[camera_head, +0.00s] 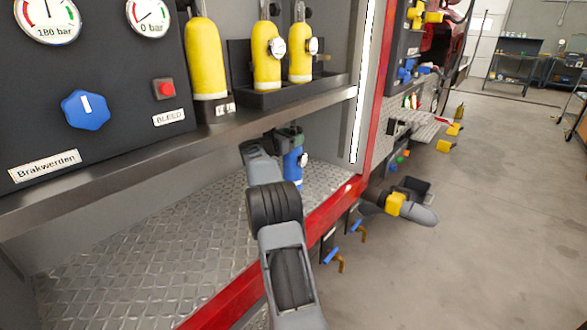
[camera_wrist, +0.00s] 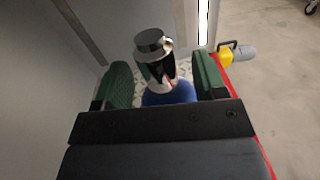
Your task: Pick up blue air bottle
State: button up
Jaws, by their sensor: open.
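The blue air bottle (camera_head: 293,166) stands upright on the metal tread-plate floor of the lower compartment, near its right end. In the wrist view its dark and chrome valve top (camera_wrist: 154,52) rises above its blue shoulder (camera_wrist: 172,94). My gripper (camera_wrist: 163,82) is open, with one green-padded finger on each side of the bottle. A gap shows between the bottle and the left finger; the right finger is closer, and I cannot tell whether it touches. In the head view my arm and gripper (camera_head: 287,137) hide part of the bottle's upper left.
Yellow bottles (camera_head: 207,58) stand on the shelf (camera_head: 180,150) above. A gauge panel (camera_head: 100,90) is at the upper left. The compartment's red edge (camera_head: 320,216) and right side wall are close to the bottle. Tread-plate floor (camera_head: 140,245) to the left is bare.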

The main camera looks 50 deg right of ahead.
jog(key=shift+d, duration=0.55)
jog(key=shift+c, duration=0.3)
grip_shut()
jog(key=shift+r, duration=0.25)
